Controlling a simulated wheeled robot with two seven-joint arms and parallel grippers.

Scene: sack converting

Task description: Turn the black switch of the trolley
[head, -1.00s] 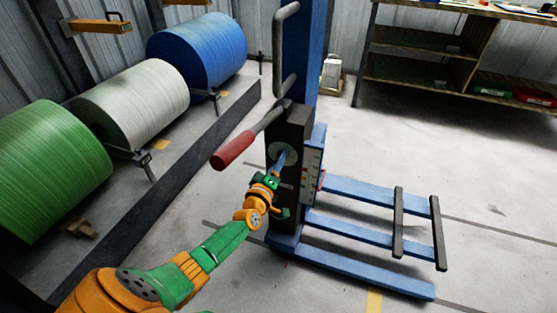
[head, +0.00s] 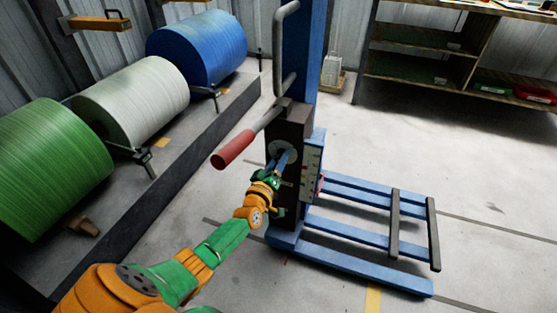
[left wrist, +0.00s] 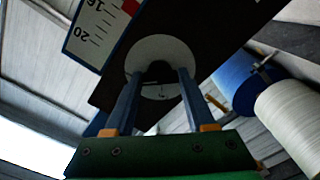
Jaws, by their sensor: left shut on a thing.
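The blue trolley stands in the middle of the head view, with a dark box (head: 291,125) on its mast. A pale round dial plate (head: 281,149) is on the box face; it also shows in the left wrist view (left wrist: 177,50). The black switch (left wrist: 160,72) sits at the plate's middle, between my fingertips. My left gripper (left wrist: 157,80) reaches the plate and is shut on the switch, one blue finger on each side. In the head view the left gripper (head: 284,160) hides most of the switch. My right gripper is not in view.
A red-handled lever (head: 233,149) sticks out left of the box, above my left arm. Blue forks (head: 350,270) extend right along the floor. Green, white and blue rolls (head: 197,50) lie at the left. Shelving (head: 430,60) stands at the back right.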

